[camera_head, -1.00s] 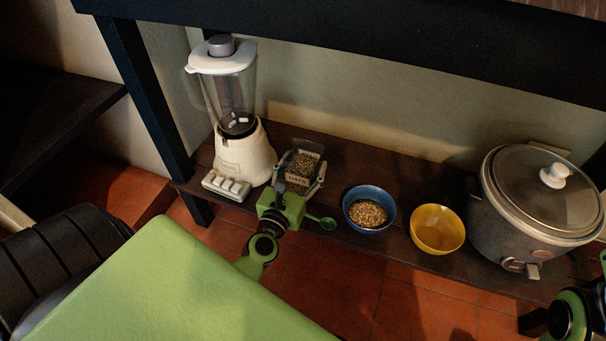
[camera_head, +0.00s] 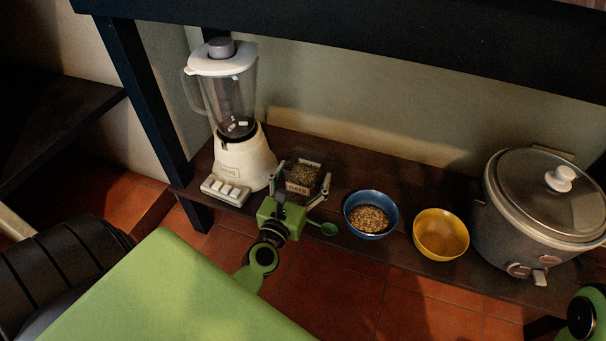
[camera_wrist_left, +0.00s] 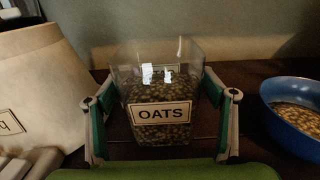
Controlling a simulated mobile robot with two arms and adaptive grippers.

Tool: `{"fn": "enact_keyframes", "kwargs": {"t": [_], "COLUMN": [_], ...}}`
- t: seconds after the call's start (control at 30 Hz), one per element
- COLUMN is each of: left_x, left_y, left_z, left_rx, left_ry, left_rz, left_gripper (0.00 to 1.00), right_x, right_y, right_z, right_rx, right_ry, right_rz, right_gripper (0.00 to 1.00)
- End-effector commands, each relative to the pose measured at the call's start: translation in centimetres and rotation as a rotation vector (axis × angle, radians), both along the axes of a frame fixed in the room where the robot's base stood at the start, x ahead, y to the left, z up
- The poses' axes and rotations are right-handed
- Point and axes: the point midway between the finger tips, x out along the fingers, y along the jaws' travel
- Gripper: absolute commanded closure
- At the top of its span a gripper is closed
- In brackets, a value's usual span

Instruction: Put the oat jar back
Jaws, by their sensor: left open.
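The oat jar (camera_head: 304,170) is a clear, square-sided container with oats inside and an "OATS" label. It stands upright on the dark shelf between the blender and the blue bowl. It also shows in the middle of the left wrist view (camera_wrist_left: 160,112). My left gripper (camera_head: 302,190) is open, with one finger on each side of the jar; in the wrist view a gap shows at the fingers (camera_wrist_left: 162,122). A green part of my right arm shows at the lower right edge of the head view, but its gripper is out of frame.
A white blender (camera_head: 240,160) stands close on the left. A blue bowl (camera_head: 371,232) with oats and a green spoon (camera_head: 328,229) are on the right, then an empty yellow bowl (camera_head: 440,252) and a grey cooker (camera_head: 520,240). Free shelf lies behind the bowls.

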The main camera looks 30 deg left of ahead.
Motion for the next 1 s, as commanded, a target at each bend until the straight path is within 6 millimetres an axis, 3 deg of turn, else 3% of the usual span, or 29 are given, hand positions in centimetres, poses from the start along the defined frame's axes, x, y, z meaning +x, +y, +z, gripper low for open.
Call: {"fn": "enact_keyframes", "kwargs": {"t": [0.17,0.7,1.0], "left_x": [-0.3,-9.7,-11.7], "left_y": [-0.1,-2.4,-2.8], "left_z": [0.3,0.4,0.5], "left_rx": [0.001,0.002,-0.001], "left_ry": [0.001,0.004,0.000], "left_rz": [0.000,-0.002,-0.001], "left_gripper": [0.24,0.24,0.24], "right_x": [0.1,0.3,0.1], "right_y": [0.0,0.0,-0.1], "right_z": [0.1,-0.1,-0.1], "right_rx": [0.002,0.002,0.004], "right_ry": [0.004,0.014,0.008], "right_rz": [0.001,0.001,0.001], "right_gripper": [0.60,0.60,0.60]}}
